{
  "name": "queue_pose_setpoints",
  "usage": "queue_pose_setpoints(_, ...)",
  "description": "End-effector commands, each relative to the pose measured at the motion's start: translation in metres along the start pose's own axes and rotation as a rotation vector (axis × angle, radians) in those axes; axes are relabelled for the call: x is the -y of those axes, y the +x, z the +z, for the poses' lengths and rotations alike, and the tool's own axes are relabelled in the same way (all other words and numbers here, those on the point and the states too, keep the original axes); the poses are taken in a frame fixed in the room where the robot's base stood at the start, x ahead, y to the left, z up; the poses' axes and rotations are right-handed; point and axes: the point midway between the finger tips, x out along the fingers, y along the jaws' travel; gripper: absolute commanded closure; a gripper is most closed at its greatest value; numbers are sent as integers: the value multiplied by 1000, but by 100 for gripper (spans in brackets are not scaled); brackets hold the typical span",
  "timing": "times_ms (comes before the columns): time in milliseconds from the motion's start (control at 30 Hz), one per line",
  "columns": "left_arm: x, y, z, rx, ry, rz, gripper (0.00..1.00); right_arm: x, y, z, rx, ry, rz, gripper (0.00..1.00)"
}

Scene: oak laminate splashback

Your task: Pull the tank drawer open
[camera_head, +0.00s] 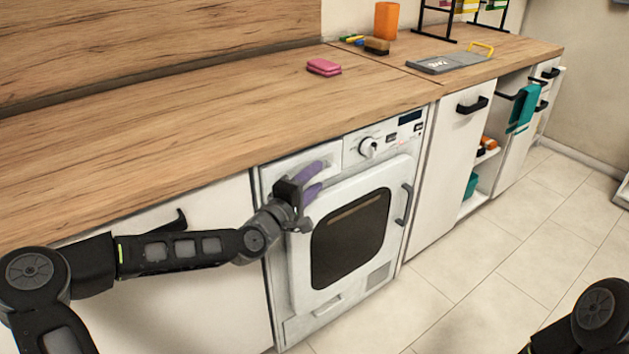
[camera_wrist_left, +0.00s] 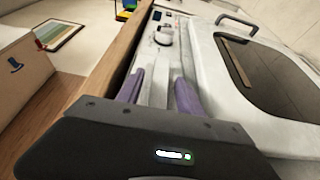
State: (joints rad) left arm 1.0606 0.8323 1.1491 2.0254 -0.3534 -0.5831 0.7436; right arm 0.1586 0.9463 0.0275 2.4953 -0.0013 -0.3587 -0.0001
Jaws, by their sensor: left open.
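The white dryer (camera_head: 381,167) stands under the wooden counter, with its tank drawer (camera_head: 331,154) at the upper left of its front, left of the round dial. My left gripper (camera_head: 318,178) is open, its two purple fingers in front of the drawer and partly covering it. In the left wrist view the fingers (camera_wrist_left: 160,88) point along the white front, with a strip of the drawer front (camera_wrist_left: 154,92) showing between them. I cannot tell whether they touch it. The drawer looks shut. Only part of my right arm shows at bottom right; its gripper is out of view.
The counter edge (camera_head: 208,181) runs just above the drawer. A pink sponge (camera_head: 323,67) lies on the counter. A teal towel (camera_head: 523,108) hangs further right. The tiled floor in front is clear.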

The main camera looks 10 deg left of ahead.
Motion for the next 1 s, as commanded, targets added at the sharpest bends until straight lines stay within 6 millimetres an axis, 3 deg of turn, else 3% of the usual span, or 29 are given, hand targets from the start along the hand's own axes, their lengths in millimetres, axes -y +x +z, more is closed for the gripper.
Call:
queue_pose_setpoints(333,0,4,0,0,0,0,57,0,0,0,0,0,0,64)
queue_pose_setpoints(833,0,4,0,0,0,0,98,0,0,0,0,0,0,64)
queue_pose_setpoints(1000,0,4,0,0,0,-1,100,0,0,0,0,0,0,64)
